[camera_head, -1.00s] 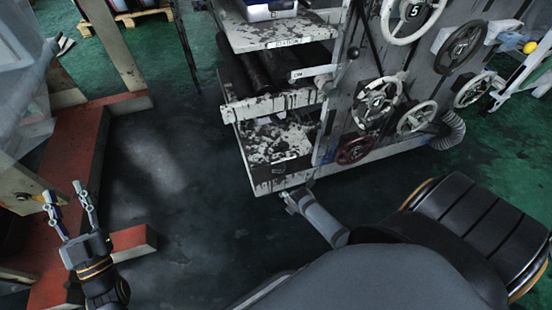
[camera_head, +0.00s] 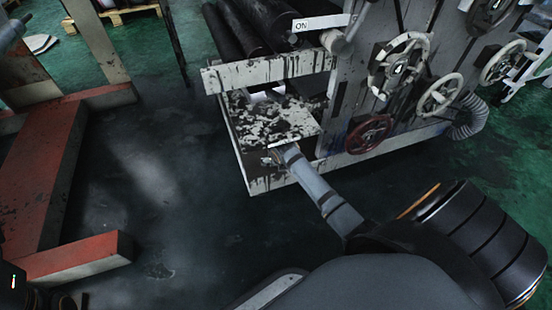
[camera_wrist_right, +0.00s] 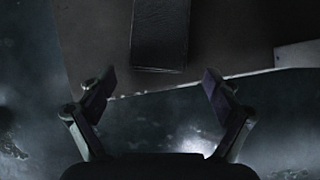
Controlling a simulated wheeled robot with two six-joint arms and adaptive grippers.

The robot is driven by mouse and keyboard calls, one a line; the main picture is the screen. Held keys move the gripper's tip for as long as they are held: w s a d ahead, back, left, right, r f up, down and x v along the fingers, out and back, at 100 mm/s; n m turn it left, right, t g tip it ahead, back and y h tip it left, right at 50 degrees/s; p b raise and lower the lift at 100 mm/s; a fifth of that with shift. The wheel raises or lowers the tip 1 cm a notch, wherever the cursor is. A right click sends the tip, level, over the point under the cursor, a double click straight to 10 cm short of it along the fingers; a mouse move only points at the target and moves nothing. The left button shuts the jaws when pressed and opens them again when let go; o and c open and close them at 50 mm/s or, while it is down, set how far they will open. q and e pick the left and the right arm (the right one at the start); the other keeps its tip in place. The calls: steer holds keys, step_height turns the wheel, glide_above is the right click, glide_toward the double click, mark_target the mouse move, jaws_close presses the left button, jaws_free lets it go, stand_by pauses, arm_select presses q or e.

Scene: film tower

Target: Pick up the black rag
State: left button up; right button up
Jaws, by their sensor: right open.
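In the right wrist view a dark, flat, oblong piece (camera_wrist_right: 160,35), which looks like the black rag, lies at the top centre on a dull grey surface. My right gripper (camera_wrist_right: 158,95) is open and empty, its fingertips just short of that piece and either side of its line. In the head view my right gripper (camera_head: 283,153) is at the front edge of the paint-worn lower shelf (camera_head: 300,118) of the machine. The rag cannot be made out there, close behind the gripper. Only dark parts of my left arm show at the lower left; its fingers cannot be seen.
A pale crossbar (camera_head: 265,74) with black rollers (camera_head: 265,25) runs above the shelf. Handwheels, including a dark red one (camera_head: 370,133), stand to the right. A red-topped beam frame (camera_head: 45,170) is at the left. The dark floor (camera_head: 155,190) between is clear.

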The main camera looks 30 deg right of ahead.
steer(key=shift+w+d, duration=0.1)
steer(key=shift+w, duration=0.15)
steer(key=w+b, duration=0.1)
steer(key=w+d+f+b, duration=0.1)
steer(key=w+b, duration=0.1)
steer(key=w+d+b, duration=0.1)
steer(key=shift+w+d+f+b, duration=0.1)
steer(key=shift+w+f+b, duration=0.05)
steer(key=shift+w+b, duration=0.2)
steer(key=shift+f+p, duration=0.1)
steer(key=shift+p, duration=0.4)
